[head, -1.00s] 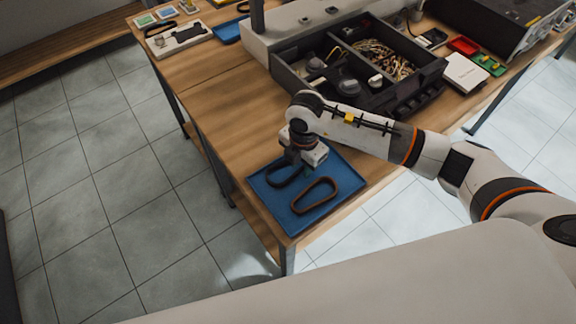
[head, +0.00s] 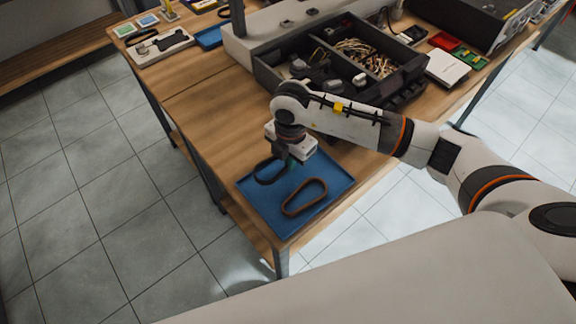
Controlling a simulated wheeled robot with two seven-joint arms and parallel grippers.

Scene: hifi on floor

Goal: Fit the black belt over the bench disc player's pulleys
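The black belt (head: 267,173) lies as a loop in a blue tray (head: 259,207) at the near corner of the bench. My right gripper (head: 291,163) points down at the tray, beside and partly over the black belt's right end. Its fingertips are small and dark, so I cannot tell whether they are open or touch the belt. The bench disc player (head: 262,50) is a grey unit with its dark drawer open toward me. Its pulleys are too small to make out. My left gripper is not in view.
A brown belt (head: 305,197) lies in the same tray, close to the black one. A white box (head: 446,68), a red tray (head: 445,41) and a green board (head: 471,58) are right of the drawer. Bare wood (head: 205,110) lies left of the player.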

